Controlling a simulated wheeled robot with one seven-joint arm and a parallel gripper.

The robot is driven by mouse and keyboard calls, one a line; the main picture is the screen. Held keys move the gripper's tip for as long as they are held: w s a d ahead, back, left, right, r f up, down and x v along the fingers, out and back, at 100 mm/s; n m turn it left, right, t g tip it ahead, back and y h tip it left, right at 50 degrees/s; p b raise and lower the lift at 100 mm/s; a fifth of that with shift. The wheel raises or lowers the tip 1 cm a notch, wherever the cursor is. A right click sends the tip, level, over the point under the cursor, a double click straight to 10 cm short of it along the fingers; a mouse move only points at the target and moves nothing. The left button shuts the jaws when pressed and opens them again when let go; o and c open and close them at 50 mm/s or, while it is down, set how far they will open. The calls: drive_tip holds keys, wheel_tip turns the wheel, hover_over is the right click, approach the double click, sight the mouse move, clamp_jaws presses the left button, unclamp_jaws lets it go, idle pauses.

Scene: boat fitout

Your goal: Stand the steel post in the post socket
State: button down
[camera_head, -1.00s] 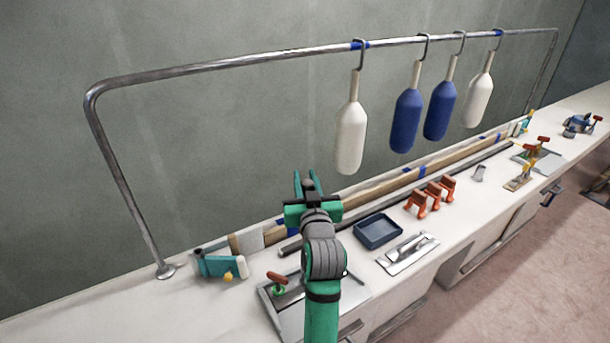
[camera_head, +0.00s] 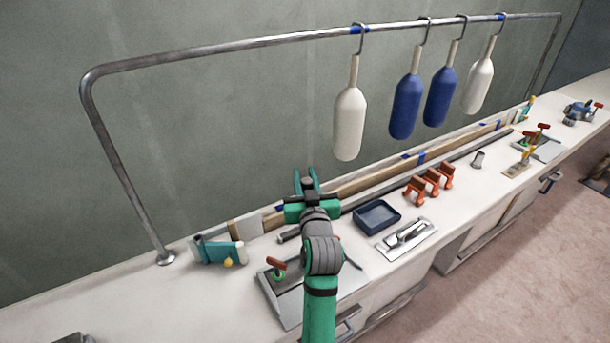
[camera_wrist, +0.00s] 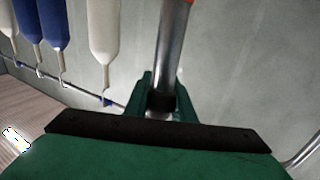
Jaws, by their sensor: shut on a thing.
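In the wrist view a shiny steel post (camera_wrist: 174,50) stands between the green fingers of my gripper (camera_wrist: 163,100). It runs out of the top of that upside-down picture, with a bit of orange at the edge. In the head view my gripper (camera_head: 306,185) is raised above the bench, in front of the wall. The held post is not clearly seen there, hidden by my arm and gripper. I cannot tell for sure which fitting is the post socket. A plate with a red T-handle and green base (camera_head: 277,268) lies at the lower left of my arm.
White and blue fenders (camera_head: 349,125) hang from a steel rail (camera_head: 215,55) to the right of my gripper. The bench holds a teal clamp (camera_head: 218,252), a blue tray (camera_head: 377,216), orange clamps (camera_head: 430,183), a small grey cylinder (camera_head: 478,158) and a long dark bar (camera_head: 455,155).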

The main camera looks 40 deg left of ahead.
drive_tip(key=c, duration=1.4)
unclamp_jaws()
drive_tip(key=shift+s, duration=0.1)
